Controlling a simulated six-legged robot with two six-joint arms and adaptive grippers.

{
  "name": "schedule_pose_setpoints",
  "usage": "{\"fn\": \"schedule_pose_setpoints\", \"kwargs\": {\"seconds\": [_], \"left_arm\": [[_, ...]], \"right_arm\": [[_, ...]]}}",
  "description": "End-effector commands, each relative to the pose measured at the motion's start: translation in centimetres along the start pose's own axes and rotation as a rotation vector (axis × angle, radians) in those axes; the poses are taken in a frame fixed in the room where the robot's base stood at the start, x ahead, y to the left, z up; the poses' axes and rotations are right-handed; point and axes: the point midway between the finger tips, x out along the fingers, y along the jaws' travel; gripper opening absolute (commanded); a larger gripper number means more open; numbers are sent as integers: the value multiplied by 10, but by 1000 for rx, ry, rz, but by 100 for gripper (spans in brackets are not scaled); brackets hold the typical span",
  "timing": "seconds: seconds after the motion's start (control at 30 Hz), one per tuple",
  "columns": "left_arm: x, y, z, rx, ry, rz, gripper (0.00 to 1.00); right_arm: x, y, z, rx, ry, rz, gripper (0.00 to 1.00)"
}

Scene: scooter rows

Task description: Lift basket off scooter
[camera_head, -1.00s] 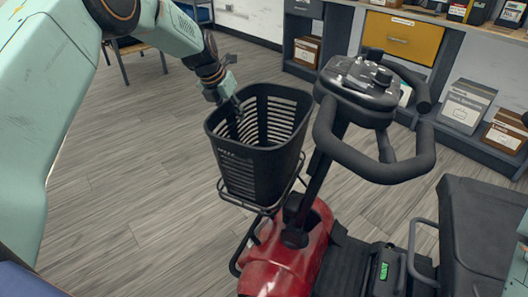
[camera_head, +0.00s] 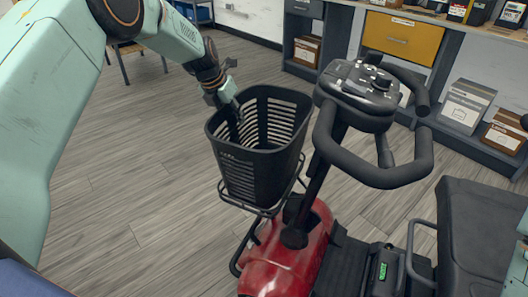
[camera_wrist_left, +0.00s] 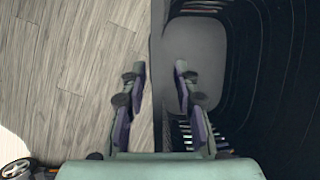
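The black slatted basket (camera_head: 262,160) sits upright on the wire carrier (camera_head: 250,208) at the front of the red scooter (camera_head: 288,255). My left gripper (camera_head: 238,112) is at the basket's left rim in the head view. In the left wrist view, the two fingers of the left gripper (camera_wrist_left: 160,75) stand apart, one on each side of the basket's wall (camera_wrist_left: 158,60). A gap shows between the fingers and the wall. The basket's interior is dark on the right. My right gripper is not in view.
The scooter's handlebar and console (camera_head: 362,90) stand just right of the basket. The black seat (camera_head: 480,235) is at the lower right. Shelves with a yellow drawer (camera_head: 403,38) and boxes line the back. The wooden floor (camera_head: 130,170) left of the basket is clear.

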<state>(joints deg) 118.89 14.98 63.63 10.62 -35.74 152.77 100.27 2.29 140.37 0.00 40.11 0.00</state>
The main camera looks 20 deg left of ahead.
Motion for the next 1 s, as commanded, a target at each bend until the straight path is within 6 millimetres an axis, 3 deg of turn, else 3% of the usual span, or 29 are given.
{"fn": "schedule_pose_setpoints", "kwargs": {"seconds": [0.47, 0.83, 1.0], "left_arm": [[1, 0, 0, 0, 0, 0, 30], [1, 0, 0, 0, 0, 0, 0], [1, 0, 0, 0, 0, 0, 0]], "right_arm": [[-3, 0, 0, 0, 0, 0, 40], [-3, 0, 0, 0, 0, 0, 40], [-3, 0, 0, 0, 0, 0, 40]]}}
